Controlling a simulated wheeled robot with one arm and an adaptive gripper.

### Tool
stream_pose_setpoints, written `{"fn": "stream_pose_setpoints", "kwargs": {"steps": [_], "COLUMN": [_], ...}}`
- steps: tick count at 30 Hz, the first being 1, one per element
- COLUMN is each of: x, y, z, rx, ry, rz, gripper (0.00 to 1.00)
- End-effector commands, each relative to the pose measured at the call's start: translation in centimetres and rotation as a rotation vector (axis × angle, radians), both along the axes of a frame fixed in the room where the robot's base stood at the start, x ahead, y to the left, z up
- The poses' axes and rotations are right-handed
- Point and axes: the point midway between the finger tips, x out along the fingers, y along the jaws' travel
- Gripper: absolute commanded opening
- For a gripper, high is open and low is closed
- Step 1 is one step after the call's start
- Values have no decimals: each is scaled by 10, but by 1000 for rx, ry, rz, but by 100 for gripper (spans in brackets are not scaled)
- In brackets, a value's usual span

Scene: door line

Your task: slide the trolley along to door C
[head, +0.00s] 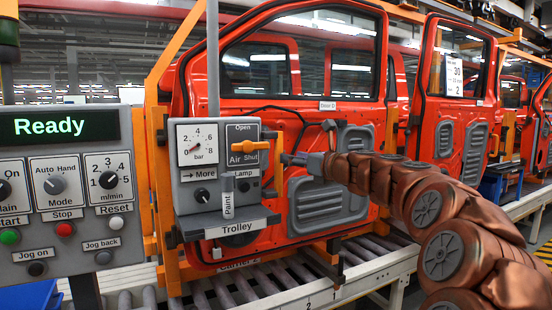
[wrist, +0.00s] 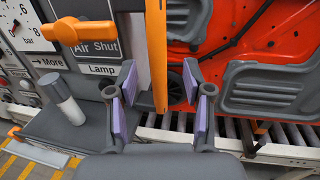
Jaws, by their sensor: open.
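The trolley (head: 217,180) is a grey panel hung on a pole, with a gauge, an orange air lever (head: 247,148) and a shelf marked "Trolley" (head: 240,226). A paint marker (head: 228,196) stands on the shelf. My gripper (head: 290,159) is just right of the panel. In the wrist view my gripper (wrist: 158,82) is open, its purple pads apart. An orange upright bar (wrist: 157,45) shows between them; I cannot tell its depth. The trolley (wrist: 75,85) is on the left there. The red door behind (head: 300,60) has a label (head: 328,105) that seems to read "Door D".
A control panel (head: 70,190) showing "Ready" stands at the left. A roller conveyor (head: 250,290) runs below the doors. Another red door (head: 455,120) hangs farther right, with a white sheet (head: 454,75) on it. No door C label is readable.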

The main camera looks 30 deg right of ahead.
Motion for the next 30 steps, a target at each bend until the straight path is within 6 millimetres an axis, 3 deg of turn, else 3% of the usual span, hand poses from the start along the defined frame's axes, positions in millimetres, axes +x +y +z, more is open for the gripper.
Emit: {"fn": "stream_pose_setpoints", "kwargs": {"steps": [9, 15, 28, 30], "x": [44, 63, 70, 70], "y": [8, 11, 13, 13], "z": [0, -2, -1, -1], "rx": [-6, -5, -5, -5], "ry": [2, 5, 2, 2], "rz": [7, 9, 10, 10], "gripper": [50, 50, 50, 45]}}
